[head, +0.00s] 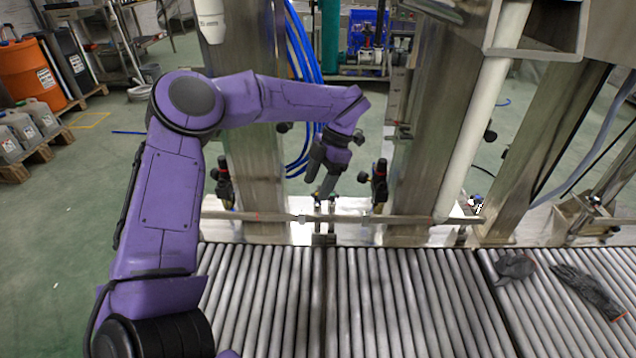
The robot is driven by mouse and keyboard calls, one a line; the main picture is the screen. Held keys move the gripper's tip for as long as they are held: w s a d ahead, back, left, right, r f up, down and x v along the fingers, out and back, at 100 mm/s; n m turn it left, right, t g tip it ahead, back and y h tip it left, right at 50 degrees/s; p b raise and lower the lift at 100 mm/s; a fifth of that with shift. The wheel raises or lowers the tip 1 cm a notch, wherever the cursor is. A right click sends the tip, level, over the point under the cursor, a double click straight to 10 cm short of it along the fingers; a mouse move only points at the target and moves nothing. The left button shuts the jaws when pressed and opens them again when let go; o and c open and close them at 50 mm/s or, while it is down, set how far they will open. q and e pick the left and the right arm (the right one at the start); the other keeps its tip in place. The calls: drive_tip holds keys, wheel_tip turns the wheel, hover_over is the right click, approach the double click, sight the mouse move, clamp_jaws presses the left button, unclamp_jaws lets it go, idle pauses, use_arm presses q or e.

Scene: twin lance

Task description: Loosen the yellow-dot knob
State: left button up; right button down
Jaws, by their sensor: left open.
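My left arm comes in from the left and reaches over the roller conveyor. Its gripper (325,194) points down and is open, just above the metal rail at the conveyor's far edge. Several small black knobs show around it: one at the left post (283,127), one right of the gripper (363,177), and one on the right post (490,135). No yellow dot can be made out on any of them, so I cannot tell which is the yellow-dot knob. The gripper seems apart from these knobs. My right gripper is not in view.
Black clamp-like fittings stand left (223,182) and right (380,182) of the gripper. Steel posts (255,120) rise behind the rail (270,217). The roller conveyor (380,300) is clear except for dark gloves (590,290) at right. Blue hoses (303,60) hang behind.

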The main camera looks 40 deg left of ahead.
use_arm(q)
drive_tip(key=shift+s+d+r, duration=0.35)
drive_tip(key=shift+s+d, duration=0.15)
drive_tip(key=shift+s, duration=0.1)
drive_tip(key=shift+s+d+r, duration=0.3)
drive_tip(key=shift+s+d, duration=0.15)
drive_tip(key=shift+s, duration=0.15)
